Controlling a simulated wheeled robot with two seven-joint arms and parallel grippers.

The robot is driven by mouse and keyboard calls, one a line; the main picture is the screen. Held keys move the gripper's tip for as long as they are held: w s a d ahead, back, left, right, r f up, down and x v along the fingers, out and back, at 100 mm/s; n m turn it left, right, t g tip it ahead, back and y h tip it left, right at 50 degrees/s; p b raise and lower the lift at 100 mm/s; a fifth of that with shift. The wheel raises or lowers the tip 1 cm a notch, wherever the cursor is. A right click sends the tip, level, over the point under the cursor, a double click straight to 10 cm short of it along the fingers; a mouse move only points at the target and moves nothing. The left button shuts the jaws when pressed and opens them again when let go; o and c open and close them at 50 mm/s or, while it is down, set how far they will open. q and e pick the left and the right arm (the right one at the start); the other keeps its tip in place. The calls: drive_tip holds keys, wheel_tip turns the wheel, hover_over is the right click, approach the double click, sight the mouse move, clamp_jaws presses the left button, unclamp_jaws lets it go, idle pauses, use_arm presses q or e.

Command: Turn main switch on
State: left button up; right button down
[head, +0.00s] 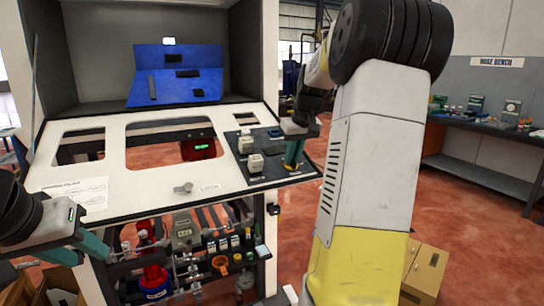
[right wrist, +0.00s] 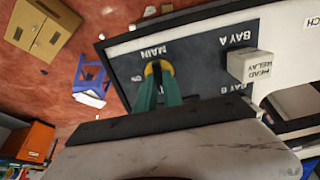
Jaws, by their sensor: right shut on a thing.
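In the head view my right gripper (head: 293,164) reaches down to the right end of the dark panel (head: 270,168). My left gripper (head: 94,245) is at the lower left, away from the switch, with a teal finger showing; its opening is unclear.
A white relay block (right wrist: 256,68) stands beside the switch; white blocks (head: 255,162) also show in the head view. A blue folded board (head: 175,80) stands behind the white cut-out panel (head: 100,187). Bottles and fittings fill the shelf below. A bench (head: 490,133) stands right.

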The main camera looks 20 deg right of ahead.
drive_tip(key=shift+m, duration=0.3)
drive_tip(key=m, duration=0.3)
drive_tip(key=shift+d+m, duration=0.1)
drive_tip(key=shift+m, duration=0.3)
drive_tip(key=m, duration=0.4)
drive_tip(key=shift+m, duration=0.3)
drive_tip(key=m, duration=0.4)
drive_tip(key=shift+s+d, duration=0.1)
drive_tip(key=shift+s, duration=0.05)
drive_tip(key=shift+m, duration=2.5)
drive_tip(key=c, duration=1.5)
unclamp_jaws()
